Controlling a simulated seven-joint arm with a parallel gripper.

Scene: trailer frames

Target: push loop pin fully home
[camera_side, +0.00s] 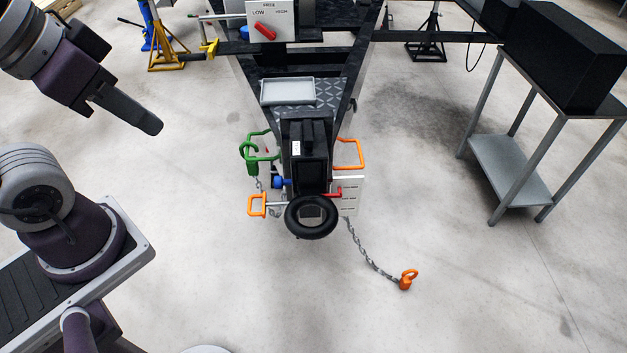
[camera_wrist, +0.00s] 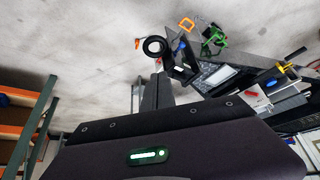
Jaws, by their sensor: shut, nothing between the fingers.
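An orange rectangular loop (camera_side: 257,205) stands at the left of the trailer's black coupler (camera_side: 308,165). A short light rod shows between this loop and the coupler; I cannot tell how deep it sits. A second orange loop (camera_side: 350,153) is on the coupler's right side, and a green loop (camera_side: 258,156) is on its left. One orange loop also shows in the wrist view (camera_wrist: 186,24), but I cannot tell which. My gripper (camera_side: 151,124) is shut and empty, in the air well left of the coupler, touching nothing.
A black ring (camera_side: 311,217) is at the coupler's front. A chain (camera_side: 368,257) runs across the floor to an orange shackle (camera_side: 406,280). A grey tray (camera_side: 287,91) lies on the frame. A table (camera_side: 510,180) stands right. Open floor separates my gripper from the coupler.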

